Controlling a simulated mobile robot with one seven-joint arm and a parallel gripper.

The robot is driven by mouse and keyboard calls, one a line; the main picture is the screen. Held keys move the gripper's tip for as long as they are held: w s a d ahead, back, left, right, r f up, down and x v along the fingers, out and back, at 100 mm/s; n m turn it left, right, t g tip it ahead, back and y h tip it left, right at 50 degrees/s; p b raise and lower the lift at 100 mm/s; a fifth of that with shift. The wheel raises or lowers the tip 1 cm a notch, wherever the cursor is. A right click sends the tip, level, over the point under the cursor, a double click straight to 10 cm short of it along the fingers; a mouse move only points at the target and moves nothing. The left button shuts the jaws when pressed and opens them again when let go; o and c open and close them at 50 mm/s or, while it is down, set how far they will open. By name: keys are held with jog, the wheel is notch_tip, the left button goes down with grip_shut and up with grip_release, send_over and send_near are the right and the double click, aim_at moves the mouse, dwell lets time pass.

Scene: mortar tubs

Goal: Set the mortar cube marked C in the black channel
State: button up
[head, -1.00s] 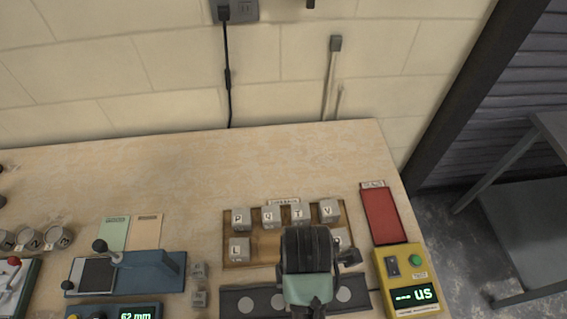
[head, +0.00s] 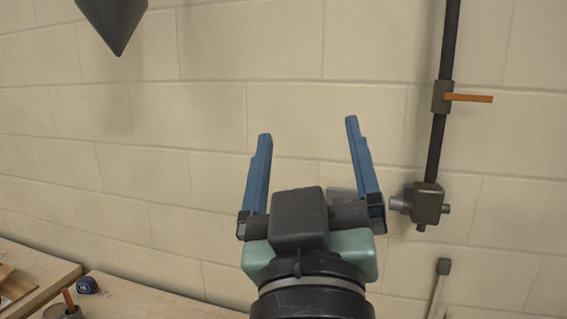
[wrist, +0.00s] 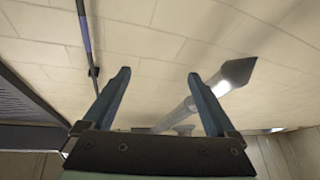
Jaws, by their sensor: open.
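My gripper (head: 308,130) is open and empty, raised in front of the block wall in the head view. Its two blue fingers stand well apart and also show in the wrist view (wrist: 158,75), with nothing between them. No mortar cube shows in either view now, and neither does the black channel.
A dark pipe (head: 436,140) with an orange lever and a valve body (head: 429,204) runs down the wall right of my gripper. A dark cone-shaped fixture (head: 112,20) hangs at the upper left.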

jog(key=s+a+r+m+t+y, duration=0.1)
jog(key=s+a+r+m+t, duration=0.1)
jog(key=s+r+t, duration=0.2)
jog(key=s+r, duration=0.3)
jog(key=r, duration=0.2)
